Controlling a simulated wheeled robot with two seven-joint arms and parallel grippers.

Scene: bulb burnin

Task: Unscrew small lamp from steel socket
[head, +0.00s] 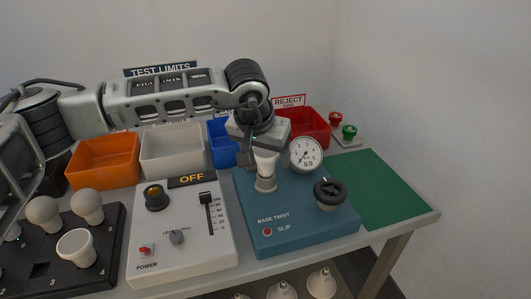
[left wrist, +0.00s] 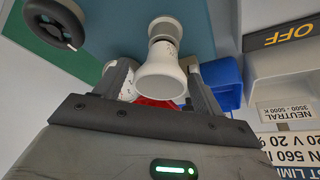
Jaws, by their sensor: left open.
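The small lamp (head: 266,160) is white and stands upright in the steel socket (head: 265,184) on the blue base twist unit. My left gripper (head: 256,160) is over the socket from above, its fingers partly hidden by the lamp and wrist. In the left wrist view, the lamp (left wrist: 160,80) lies between the two open fingers of the left gripper (left wrist: 160,68), with a gap on each side. The socket (left wrist: 166,30) shows beyond the lamp. My right gripper is not in view.
The blue unit (head: 300,233) carries a round gauge (head: 306,154) and a black handwheel (head: 330,191). Left are a white control box (head: 185,245) and a black rack (head: 105,240) with bulbs. Orange (head: 104,160), white, blue and red bins stand behind. The green mat (head: 380,190) is clear.

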